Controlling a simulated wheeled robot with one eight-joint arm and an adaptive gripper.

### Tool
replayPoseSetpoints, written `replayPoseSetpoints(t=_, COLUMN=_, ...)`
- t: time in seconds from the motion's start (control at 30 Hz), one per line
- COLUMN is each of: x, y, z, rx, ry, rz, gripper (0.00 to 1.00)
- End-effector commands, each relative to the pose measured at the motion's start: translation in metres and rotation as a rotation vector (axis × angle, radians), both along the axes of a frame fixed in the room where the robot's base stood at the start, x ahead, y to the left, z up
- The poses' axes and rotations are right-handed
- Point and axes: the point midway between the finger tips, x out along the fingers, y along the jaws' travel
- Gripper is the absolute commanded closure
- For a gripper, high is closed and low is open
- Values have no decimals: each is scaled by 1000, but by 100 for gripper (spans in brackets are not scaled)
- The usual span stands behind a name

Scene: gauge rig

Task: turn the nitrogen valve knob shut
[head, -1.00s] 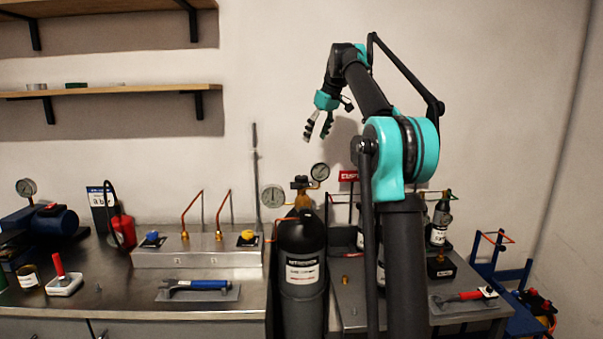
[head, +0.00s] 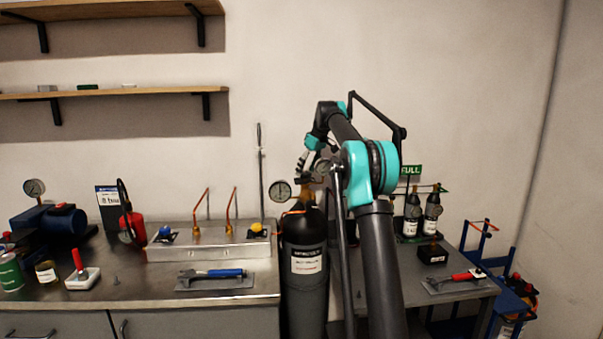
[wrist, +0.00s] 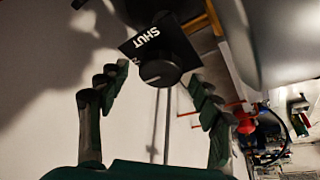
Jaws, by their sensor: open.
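The nitrogen valve knob (wrist: 160,72) is round and black in the wrist view, beside a black plate marked SHUT (wrist: 147,40). My gripper (wrist: 157,80) is open, its dark jointed fingers spread to either side of the knob. I cannot tell whether either finger touches it. In the head view my gripper (head: 304,162) is at the regulator on top of the dark nitrogen cylinder (head: 304,235). The knob cannot be made out there, behind my arm and the gauges.
A round gauge (head: 280,191) stands left of the cylinder top, and another gauge (head: 322,167) is close to my gripper. A steel bench (head: 140,285) with a valve manifold (head: 205,245) is at left. Small bottles (head: 432,213) stand at right.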

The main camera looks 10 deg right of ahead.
Motion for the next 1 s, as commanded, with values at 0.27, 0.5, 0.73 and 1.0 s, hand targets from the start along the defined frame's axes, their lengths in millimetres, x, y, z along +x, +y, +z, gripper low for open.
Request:
replayPoseSetpoints(t=0.27, x=5, y=-2, z=-7, rx=0, ry=0, rz=0, gripper=35)
replayPoseSetpoints(t=0.5, x=5, y=-2, z=-7, rx=0, ry=0, rz=0, gripper=49)
replayPoseSetpoints(t=0.73, x=4, y=-2, z=-7, rx=0, ry=0, rz=0, gripper=77)
replayPoseSetpoints(t=1.0, x=4, y=-1, z=-7, rx=0, ry=0, rz=-14, gripper=85)
